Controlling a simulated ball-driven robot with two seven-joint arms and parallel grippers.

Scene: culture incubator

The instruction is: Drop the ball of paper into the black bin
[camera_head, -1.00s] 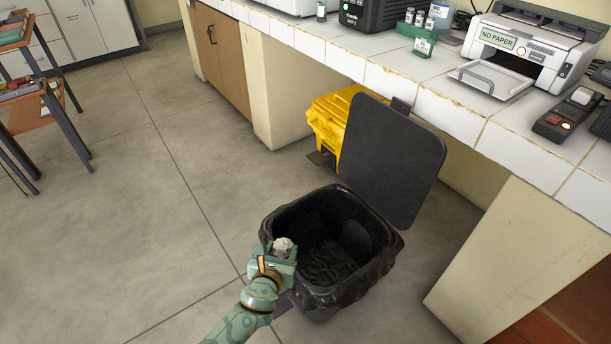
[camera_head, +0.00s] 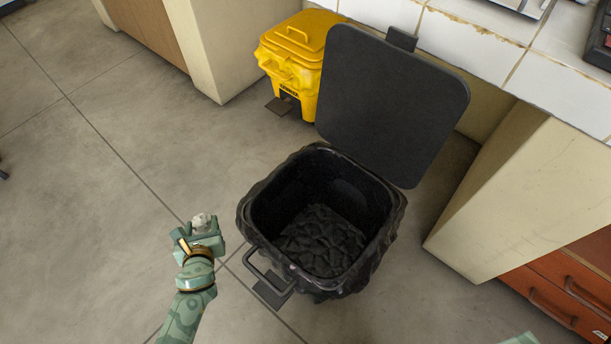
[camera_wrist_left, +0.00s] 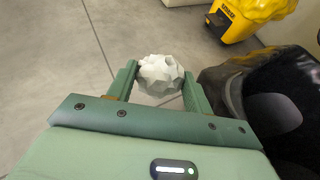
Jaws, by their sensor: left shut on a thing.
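The ball of paper (camera_wrist_left: 160,74) is white and crumpled, held between the two fingers of my left gripper in the left wrist view. In the head view my left gripper (camera_head: 202,228) is shut on the ball (camera_head: 202,220), to the left of the black bin and apart from it in the picture. The black bin (camera_head: 262,226) stands open on the floor, with a black liner over its rim and dark crumpled liner at the bottom. Its lid (camera_head: 390,100) is raised at the back. The bin also shows at the right of the left wrist view (camera_wrist_left: 228,88).
A yellow bin (camera_head: 297,55) with a closed lid stands behind the black bin. A tiled counter (camera_head: 480,42) and its support (camera_head: 510,185) stand at the right. Red-brown drawers (camera_head: 565,290) are at lower right. The floor to the left is clear.

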